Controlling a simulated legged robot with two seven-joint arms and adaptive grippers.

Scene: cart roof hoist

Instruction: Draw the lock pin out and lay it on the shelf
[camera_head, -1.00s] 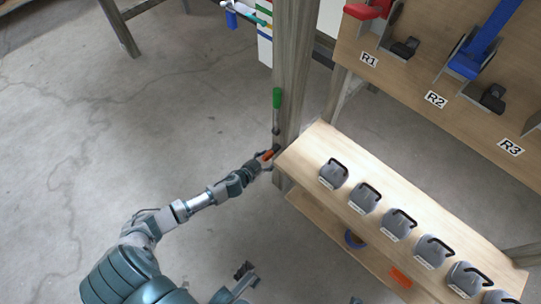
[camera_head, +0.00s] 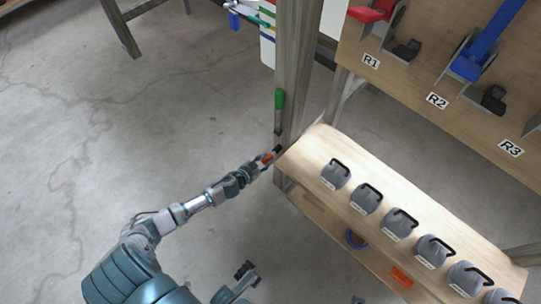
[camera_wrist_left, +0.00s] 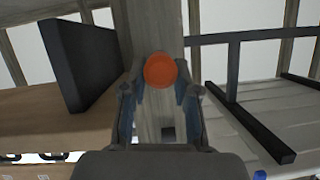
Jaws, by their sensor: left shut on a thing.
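The lock pin (camera_head: 267,158) shows as a small orange piece at the wooden post, by the left end of the wooden shelf (camera_head: 312,142). My left gripper (camera_head: 264,162) is shut on it. In the left wrist view the pin's round orange end (camera_wrist_left: 160,70) sits between the fingers of my left gripper (camera_wrist_left: 158,100), with the post behind. A dark piece lies between the pin and the post; how deep the pin sits is hidden. A dark part near the bottom edge (camera_head: 245,272) may be my right gripper; its fingers are unclear.
Several grey weights with black handles (camera_head: 366,197) stand in a row on the shelf; its left end is bare. A lower board (camera_head: 318,220) holds a blue ring (camera_head: 355,239) and an orange piece (camera_head: 402,277). A green-handled thing (camera_head: 279,99) is on the post (camera_head: 293,70).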

